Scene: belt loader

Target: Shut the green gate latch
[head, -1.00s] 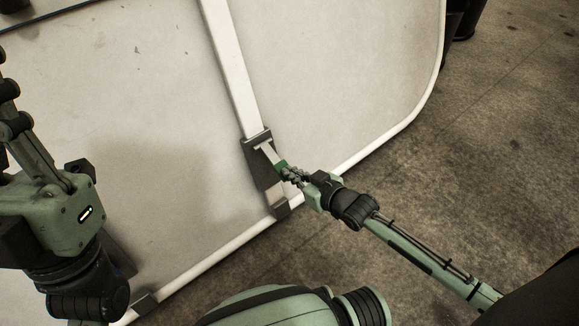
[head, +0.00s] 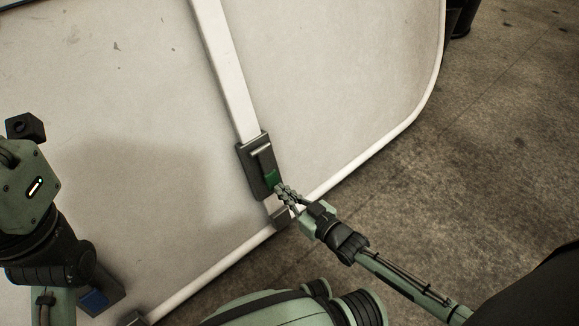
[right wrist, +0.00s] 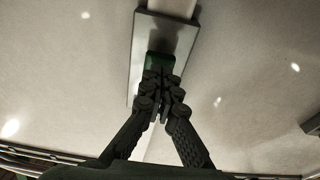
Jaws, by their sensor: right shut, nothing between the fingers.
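The green gate latch (head: 271,177) sits on a dark mounting plate (head: 246,172) at the lower end of a white strap on a pale panel. Its lever lies close along the plate, green end toward the panel's lower edge. In the right wrist view the green end (right wrist: 157,60) shows just beyond my fingertips, which partly cover it. My right gripper (head: 281,188) is shut and empty, its tips at or very near the green end; I cannot tell if they touch. My left gripper's body is at the left edge; its fingers are mostly out of view.
The white strap (head: 228,70) runs up the pale panel (head: 340,70) from the plate. A second dark fitting with a blue part (head: 95,300) is at lower left. A dark bin (head: 461,18) stands at the top right. Bare floor (head: 480,150) lies to the right.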

